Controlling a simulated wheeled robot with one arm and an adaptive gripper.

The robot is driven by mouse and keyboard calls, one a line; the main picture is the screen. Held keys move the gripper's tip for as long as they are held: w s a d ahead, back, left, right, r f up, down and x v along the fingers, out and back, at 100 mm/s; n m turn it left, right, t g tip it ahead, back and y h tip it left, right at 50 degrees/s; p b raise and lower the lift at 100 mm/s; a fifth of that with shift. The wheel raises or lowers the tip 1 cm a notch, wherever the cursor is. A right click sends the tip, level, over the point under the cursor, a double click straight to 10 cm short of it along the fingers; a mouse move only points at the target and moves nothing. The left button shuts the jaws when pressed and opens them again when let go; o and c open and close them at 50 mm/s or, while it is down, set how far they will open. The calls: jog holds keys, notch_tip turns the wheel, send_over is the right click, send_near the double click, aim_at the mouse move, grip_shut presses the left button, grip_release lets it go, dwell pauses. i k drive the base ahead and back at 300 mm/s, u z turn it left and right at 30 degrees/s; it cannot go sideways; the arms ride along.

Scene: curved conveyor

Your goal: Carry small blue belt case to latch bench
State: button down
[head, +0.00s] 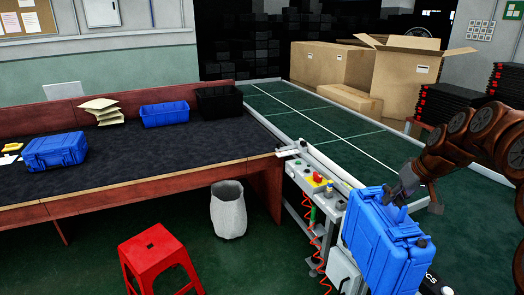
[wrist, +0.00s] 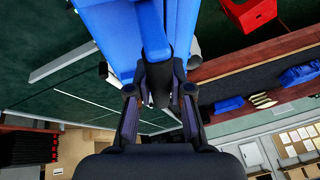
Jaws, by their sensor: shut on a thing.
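A blue case (head: 378,245) hangs upright from my gripper (head: 404,192), at the right of the head view beside the conveyor's near end. My gripper is shut on the handle at its top. In the wrist view the case (wrist: 125,30) fills the top middle, and the fingers (wrist: 160,92) close around its handle. A long bench (head: 130,172) with a dark top and reddish wood edges stands at the left, apart from the held case. Another blue case (head: 55,151) lies closed on its left part.
A blue open bin (head: 165,114), a black crate (head: 215,102) and a stack of envelopes (head: 100,110) stand at the bench's back. Its front middle is clear. A red stool (head: 158,255) and a pale waste bin (head: 228,210) stand before it. Cardboard boxes (head: 333,65) stand behind the conveyor.

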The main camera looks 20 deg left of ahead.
aim_at(222, 149)
jog(key=u, duration=0.3)
jog(key=i, duration=1)
jog(key=u, duration=0.6)
jog(key=i, duration=1.05)
jog(key=u, duration=0.95)
jog(key=i, duration=1.45)
jog(key=u, duration=0.4)
